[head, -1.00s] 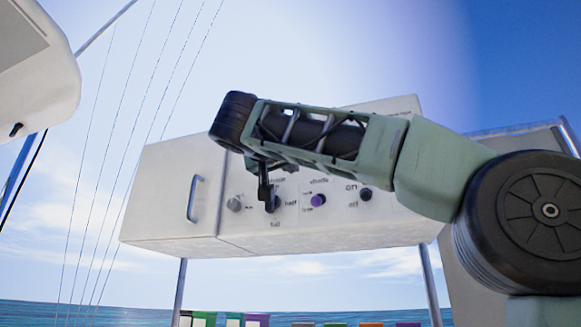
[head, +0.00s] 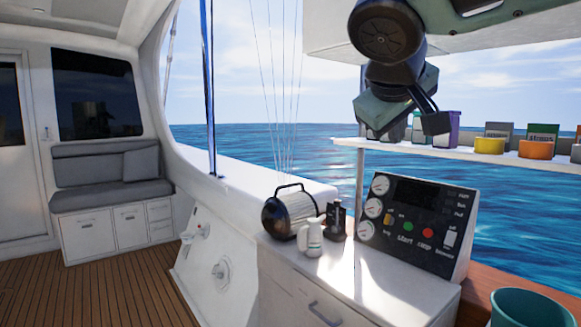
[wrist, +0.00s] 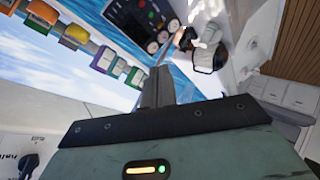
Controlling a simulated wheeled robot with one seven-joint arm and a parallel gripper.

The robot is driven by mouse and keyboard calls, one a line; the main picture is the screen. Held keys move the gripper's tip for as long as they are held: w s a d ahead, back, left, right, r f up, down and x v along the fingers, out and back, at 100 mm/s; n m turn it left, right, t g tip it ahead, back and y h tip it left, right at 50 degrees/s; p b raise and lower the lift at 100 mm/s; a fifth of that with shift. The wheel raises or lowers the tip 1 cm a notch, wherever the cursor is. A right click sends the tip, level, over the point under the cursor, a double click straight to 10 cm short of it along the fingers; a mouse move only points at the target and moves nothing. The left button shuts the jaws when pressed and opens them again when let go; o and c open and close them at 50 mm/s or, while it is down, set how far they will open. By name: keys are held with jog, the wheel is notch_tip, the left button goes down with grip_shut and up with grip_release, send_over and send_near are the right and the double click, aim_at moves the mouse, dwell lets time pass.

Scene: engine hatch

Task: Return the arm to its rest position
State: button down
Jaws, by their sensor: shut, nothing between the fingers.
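My arm hangs in from the top of the head view, with its dark round joint in front of the white overhead box (head: 330,28). My gripper (head: 436,122) points downward at the right of centre, in front of the shelf with small boxes and pots. In the wrist view its fingers (wrist: 158,82) are together with nothing between them. No object is seen touching the fingers. The upper part of my arm is cut off by the frame.
A shelf (head: 440,152) carries several colored boxes and pots. Below, a white counter (head: 385,280) holds a gauge panel (head: 418,225), a round machine with a handle (head: 290,210), a white bottle (head: 310,238) and a dark item (head: 337,220). A teal bucket (head: 522,308) stands front right. Wooden floor (head: 120,290) is open at left.

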jog(key=s+a+f+n+g+y, duration=0.1)
jog(key=s+a+f+g+y, duration=0.1)
jog(key=s+f, duration=0.45)
jog(key=s+a+f+n+g+y, duration=0.1)
jog(key=s+a+f+n+g, duration=0.15)
jog(key=f, duration=0.75)
jog(key=s+d+f+g+y, duration=0.1)
jog(key=s+f+g, duration=0.4)
jog(key=s+f, duration=1)
jog(key=shift+s+d+y, duration=0.35)
jog(key=shift+s+y, duration=0.25)
jog(key=shift+s, duration=0.65)
jog(key=shift+r+m, duration=0.1)
jog(key=shift+m, duration=0.15)
